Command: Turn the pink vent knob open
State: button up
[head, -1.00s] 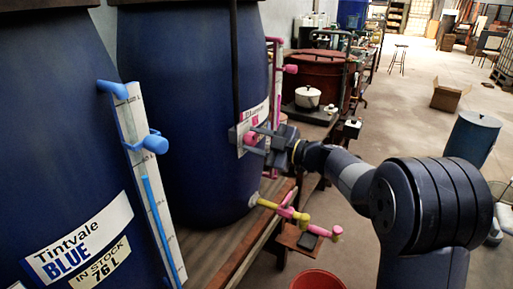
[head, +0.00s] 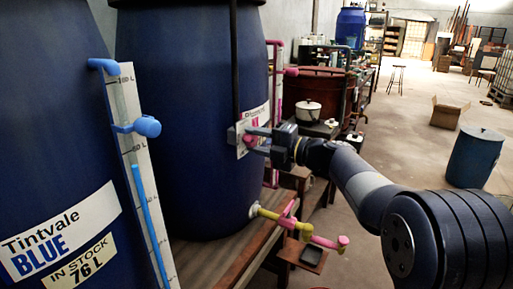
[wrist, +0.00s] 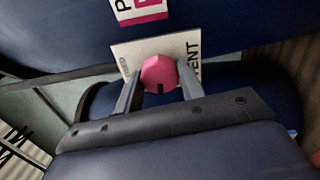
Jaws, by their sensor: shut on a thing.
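The pink vent knob (wrist: 159,73) sits on a white plate (wrist: 122,50) marked VENT, fixed to a dark blue vat. It has a dark mark near its lower edge in the wrist view. My gripper (wrist: 160,82) is shut on the knob, one finger on each side. In the head view the knob (head: 250,141) shows between the fingers of my gripper (head: 257,142), in front of the second blue vat (head: 180,120). Part of the plate is hidden behind the fingers.
A nearer blue vat labelled Tintvale BLUE (head: 50,150) with a blue gauge tube stands at left. A yellow and pink tap (head: 300,228) juts out below my gripper. A blue drum (head: 474,158) and open floor lie to the right.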

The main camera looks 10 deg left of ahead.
jog(key=shift+f+n+b, duration=0.1)
jog(key=shift+n+b, duration=0.2)
jog(key=shift+n, duration=0.3)
jog(key=o, duration=1)
jog(key=v, duration=1)
jog(key=shift+s+d, duration=0.2)
jog(key=shift+d, duration=0.15)
jog(key=shift+a, duration=0.1)
jog(key=x, duration=1)
jog(key=shift+w+a, duration=0.2)
jog(key=shift+a, duration=0.1)
